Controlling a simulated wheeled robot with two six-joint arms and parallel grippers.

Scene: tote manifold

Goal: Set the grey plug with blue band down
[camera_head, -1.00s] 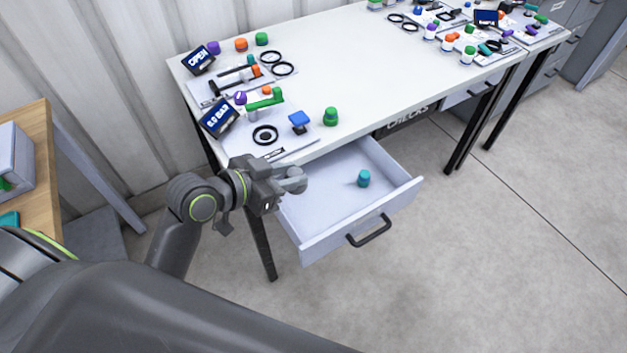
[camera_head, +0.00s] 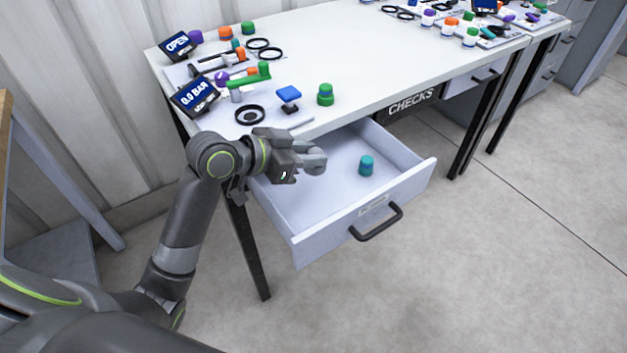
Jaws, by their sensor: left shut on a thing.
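My left gripper (camera_head: 312,158) is over the left part of the open drawer (camera_head: 390,210). It is shut on a grey, rounded thing at its tips, which I take for the grey plug; no blue band can be made out, and fingers and plug are hard to tell apart. Whether it touches the drawer floor cannot be told. A teal plug (camera_head: 366,166) stands upright in the drawer, to the right of the gripper and apart from it. My right gripper is not in view.
The white table (camera_head: 360,60) above the drawer carries a green plug (camera_head: 325,95), a blue-topped piece (camera_head: 289,97), a black ring (camera_head: 250,114) and a display reading 0.0 BAR (camera_head: 195,96). The drawer floor is clear around the teal plug.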

